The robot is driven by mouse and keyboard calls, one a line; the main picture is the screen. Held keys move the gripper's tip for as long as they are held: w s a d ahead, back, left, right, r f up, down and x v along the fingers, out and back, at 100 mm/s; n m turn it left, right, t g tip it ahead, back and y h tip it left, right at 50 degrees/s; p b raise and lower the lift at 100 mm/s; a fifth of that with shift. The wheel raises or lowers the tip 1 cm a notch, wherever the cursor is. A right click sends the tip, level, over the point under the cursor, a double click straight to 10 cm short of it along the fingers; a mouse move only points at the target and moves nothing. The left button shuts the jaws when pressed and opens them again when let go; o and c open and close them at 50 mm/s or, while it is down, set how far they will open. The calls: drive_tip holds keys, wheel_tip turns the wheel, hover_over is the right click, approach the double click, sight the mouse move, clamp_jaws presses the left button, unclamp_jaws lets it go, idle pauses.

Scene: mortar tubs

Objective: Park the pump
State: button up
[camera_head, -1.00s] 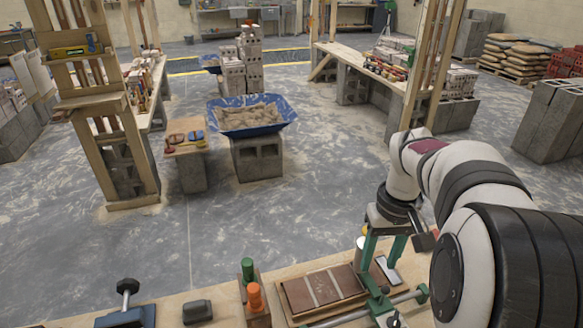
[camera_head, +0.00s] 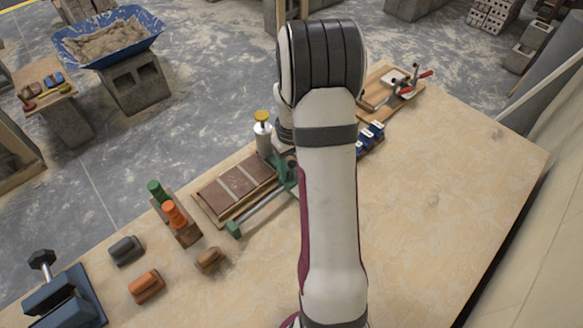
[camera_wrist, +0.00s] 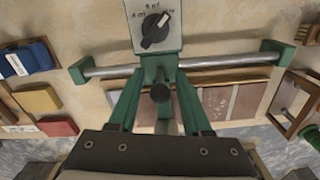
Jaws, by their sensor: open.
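A white cylinder with a yellow cap (camera_head: 262,130), perhaps the pump, stands upright at the bench's far edge in the head view. In the wrist view a pale plate carries a black dial knob (camera_wrist: 156,30); its small markings are hard to read. I cannot tell if it belongs to the pump.
A silver rail (camera_wrist: 215,64) with green ends crosses near brown tiles (camera_head: 235,188). Green and orange handles (camera_head: 172,212) stand left of them; dark, orange and brown blocks lie nearby. Blue blocks (camera_head: 370,135) and a clamp board lie right. The bench's right part (camera_head: 450,200) is clear.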

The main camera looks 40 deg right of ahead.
drive_tip(key=shift+f, duration=0.3)
clamp_jaws()
idle(1.3)
